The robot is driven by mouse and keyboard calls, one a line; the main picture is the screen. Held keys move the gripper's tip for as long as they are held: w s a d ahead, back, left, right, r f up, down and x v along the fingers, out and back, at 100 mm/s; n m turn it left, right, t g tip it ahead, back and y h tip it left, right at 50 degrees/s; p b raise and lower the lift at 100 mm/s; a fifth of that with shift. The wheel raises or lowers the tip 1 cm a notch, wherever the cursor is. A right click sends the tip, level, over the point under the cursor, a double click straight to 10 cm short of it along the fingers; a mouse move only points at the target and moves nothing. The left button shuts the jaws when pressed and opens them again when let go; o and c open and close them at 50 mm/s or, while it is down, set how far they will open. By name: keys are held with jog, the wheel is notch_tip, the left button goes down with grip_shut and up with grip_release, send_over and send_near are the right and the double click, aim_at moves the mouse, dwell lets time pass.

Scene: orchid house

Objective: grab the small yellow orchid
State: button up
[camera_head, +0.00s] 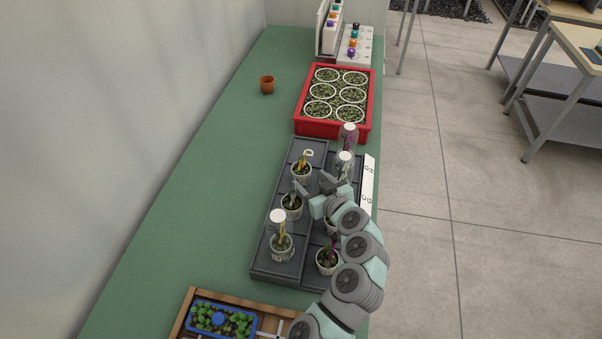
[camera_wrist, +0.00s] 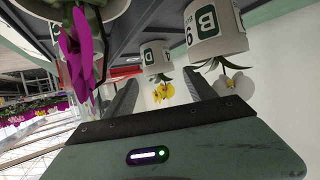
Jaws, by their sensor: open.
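The small yellow orchid (camera_head: 302,168) stands in a pale pot at the far left of the dark tray (camera_head: 268,262). In the wrist view, which is upside down, its yellow flowers (camera_wrist: 163,92) show between my two fingers, under a pot marked D (camera_wrist: 156,58). My gripper (camera_head: 313,186) is open and empty, just short of the orchid on the near side. In the wrist view the gripper (camera_wrist: 161,95) has a finger on either side of the flowers. I cannot tell whether either finger touches the plant.
A white-flowered orchid (camera_wrist: 235,84) in a pot marked B is close beside one finger. A magenta orchid (camera_wrist: 80,55) is on the other side. Glass-covered pots (camera_head: 344,168) stand right of the yellow orchid. A red crate (camera_head: 318,128) lies beyond; the left bench is mostly clear.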

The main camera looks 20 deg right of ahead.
aim_at(305, 175)
jog(key=shift+d+x, duration=0.2)
jog(key=shift+x, duration=2.5)
jog(key=shift+a, duration=0.1)
jog(key=c, duration=1.3)
